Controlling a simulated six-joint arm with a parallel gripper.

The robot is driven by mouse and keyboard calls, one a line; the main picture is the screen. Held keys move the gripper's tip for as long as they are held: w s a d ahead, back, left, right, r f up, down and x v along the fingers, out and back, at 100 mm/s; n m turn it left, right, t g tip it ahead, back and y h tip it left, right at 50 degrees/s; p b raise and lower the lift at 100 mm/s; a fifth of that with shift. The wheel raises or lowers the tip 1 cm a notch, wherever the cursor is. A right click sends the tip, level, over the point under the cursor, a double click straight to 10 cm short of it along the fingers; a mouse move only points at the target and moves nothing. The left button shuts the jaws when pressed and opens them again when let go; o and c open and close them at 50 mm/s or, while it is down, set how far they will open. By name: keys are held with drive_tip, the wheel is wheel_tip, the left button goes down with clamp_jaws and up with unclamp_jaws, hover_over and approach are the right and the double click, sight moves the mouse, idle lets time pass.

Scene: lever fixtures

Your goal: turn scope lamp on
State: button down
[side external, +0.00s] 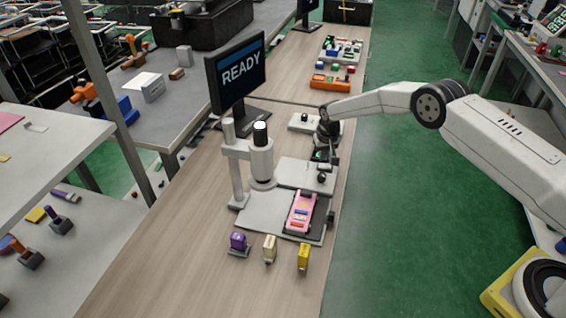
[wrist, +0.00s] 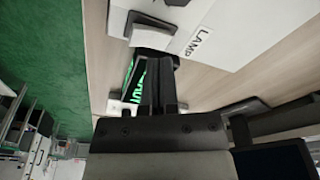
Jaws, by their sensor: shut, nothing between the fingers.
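A microscope (side external: 262,160) stands on a pale base on the wooden bench in the side view. Behind its stage lies a white panel (side external: 297,172) with a black knob (side external: 321,178). In the wrist view a white panel (wrist: 225,20) is marked LAMP, with a black part at the top edge. A white and black wedge-shaped part (wrist: 150,32) stands at its left end, just beyond my fingertips. My gripper (wrist: 157,65) is shut and empty, and it points down near the panel's far right corner (side external: 322,156) in the side view. Contact with the wedge cannot be told.
A lit green display (wrist: 133,80) is partly hidden by my fingers. A monitor reading READY (side external: 237,72) stands behind the microscope. A pale plate with a black knob (side external: 300,123) lies beyond my gripper. Purple, beige and yellow blocks (side external: 303,257) stand in front. Green floor lies right.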

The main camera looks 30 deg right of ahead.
sight(323, 166)
drive_tip(key=shift+r, duration=2.4)
drive_tip(key=shift+r, duration=0.15)
drive_tip(key=s+r+n, duration=0.2)
drive_tip(key=s+r, duration=1)
drive_tip(key=s, duration=0.2)
drive_tip(key=s+a+r+n, duration=0.1)
drive_tip(key=s+r, duration=0.2)
drive_tip(key=s, duration=1.8)
drive_tip(key=shift+a+t, duration=0.15)
drive_tip(key=shift+t, duration=0.25)
